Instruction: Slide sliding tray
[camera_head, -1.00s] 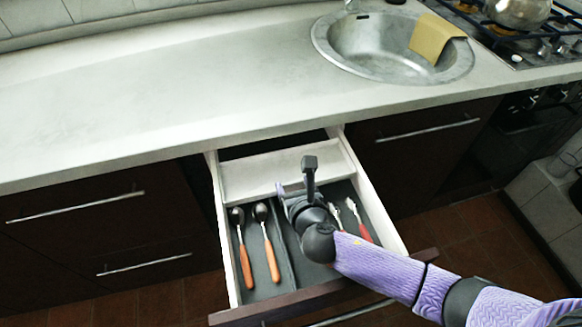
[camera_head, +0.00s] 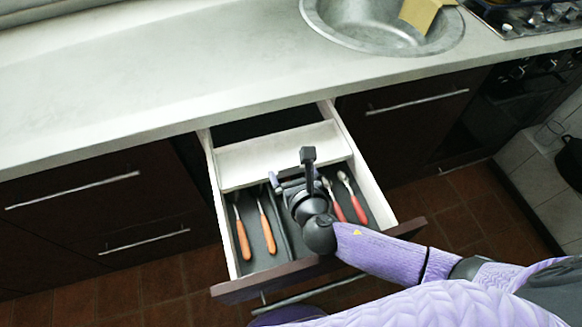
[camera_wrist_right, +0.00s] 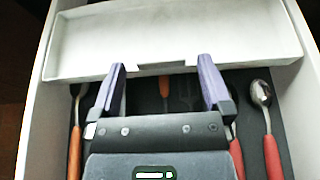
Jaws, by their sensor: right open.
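The sliding tray is a white, shallow tray (camera_head: 265,158) across the back part of the open drawer. It also fills the top of the right wrist view (camera_wrist_right: 180,40). A dark gap shows behind it in the head view. My right gripper (camera_head: 295,181) is over the drawer at the tray's front edge. In the right wrist view its two purple fingers (camera_wrist_right: 161,76) are apart, with nothing gripped between them. Their tips overlap the tray's front edge; I cannot tell whether they touch it. My left gripper is not in view.
The open drawer (camera_head: 225,235) holds orange-handled utensils (camera_head: 267,232) at left and red-handled ones (camera_head: 357,207) at right. The worktop (camera_head: 150,90) overhangs the drawer's back. A sink (camera_head: 345,30) is above right. Closed cabinet fronts stand on both sides.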

